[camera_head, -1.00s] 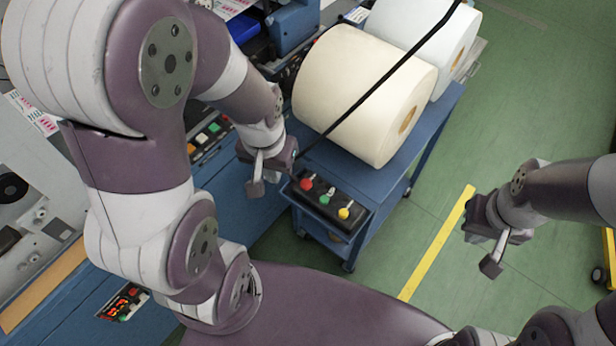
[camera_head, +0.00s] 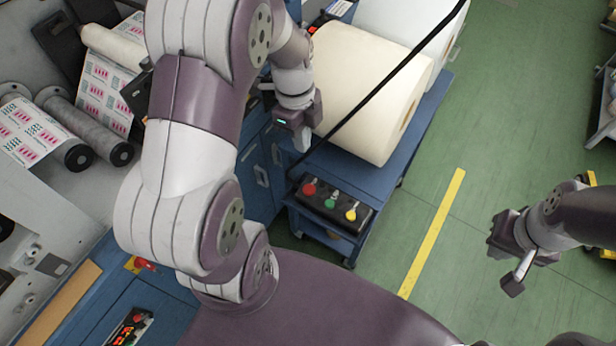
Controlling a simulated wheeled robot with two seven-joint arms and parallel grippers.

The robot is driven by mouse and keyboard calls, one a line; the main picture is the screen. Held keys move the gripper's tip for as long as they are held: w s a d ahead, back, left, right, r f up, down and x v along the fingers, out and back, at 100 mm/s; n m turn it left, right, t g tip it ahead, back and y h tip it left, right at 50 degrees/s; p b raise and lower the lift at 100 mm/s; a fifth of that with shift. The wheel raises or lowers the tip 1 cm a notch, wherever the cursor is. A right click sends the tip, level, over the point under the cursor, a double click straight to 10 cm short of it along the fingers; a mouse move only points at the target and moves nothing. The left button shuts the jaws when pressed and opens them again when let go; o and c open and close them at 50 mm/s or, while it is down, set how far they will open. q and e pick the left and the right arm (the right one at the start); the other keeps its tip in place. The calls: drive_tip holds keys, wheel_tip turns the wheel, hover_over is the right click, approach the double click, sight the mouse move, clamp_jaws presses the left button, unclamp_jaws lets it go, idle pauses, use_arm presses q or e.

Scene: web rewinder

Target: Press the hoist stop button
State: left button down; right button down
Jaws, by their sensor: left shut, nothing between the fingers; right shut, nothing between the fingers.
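A black control box (camera_head: 318,203) sits on the near end of the blue cart. It has a red button (camera_head: 310,189), a green button (camera_head: 330,203) and a yellow button (camera_head: 351,215) in a row. No readable label shows which one is the hoist stop. My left gripper (camera_head: 302,141) is shut and empty, pointing down above and behind the red button, apart from the box. My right gripper (camera_head: 513,285) is shut and empty over the floor at the right.
A black cable (camera_head: 392,72) runs diagonally up from near the box. Large cream rolls (camera_head: 362,90) lie on the blue cart (camera_head: 420,125) just behind and to the right of my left gripper. A machine with printed label web (camera_head: 108,92) stands at the left.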

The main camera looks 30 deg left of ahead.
sight(308, 188)
use_arm(q)
drive_tip(key=f, duration=0.4)
drive_tip(key=d+f+p, duration=0.1)
drive_tip(key=f, duration=0.4)
drive_tip(key=s+d+f, duration=0.1)
drive_tip(key=f, duration=0.4)
drive_tip(key=shift+s+p, duration=0.1)
drive_tip(key=shift+p, duration=0.25)
